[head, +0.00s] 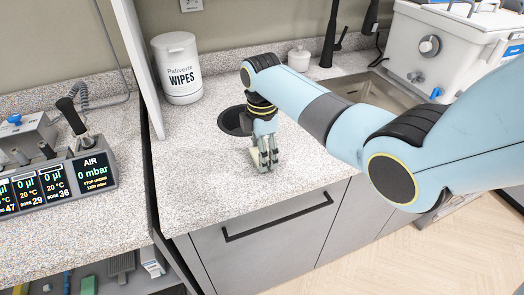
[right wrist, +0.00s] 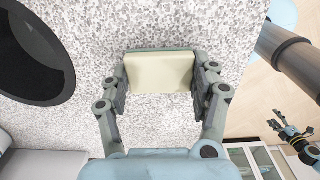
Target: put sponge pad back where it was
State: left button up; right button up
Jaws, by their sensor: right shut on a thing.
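The sponge pad (right wrist: 160,74) is a pale yellow block with a grey-green edge along its far side. My right gripper (right wrist: 160,82) is shut on it, one finger on each short side. In the head view the right gripper (head: 265,160) points down at the speckled worktop, and the pad (head: 255,160) shows partly behind its fingers, at or just above the surface. I cannot tell if it touches. My left gripper (right wrist: 274,119) shows small at the right of the right wrist view, empty with its fingers apart; it is outside the head view.
A round black opening (head: 235,121) lies just behind the right gripper. A white wipes tub (head: 178,70) and a small lidded pot (head: 298,59) stand further back. A sink (head: 372,92) is to the right. The worktop (head: 200,185) left and front of the gripper is clear.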

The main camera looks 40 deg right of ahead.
jog(key=shift+f, duration=0.2)
jog(key=o, duration=0.8)
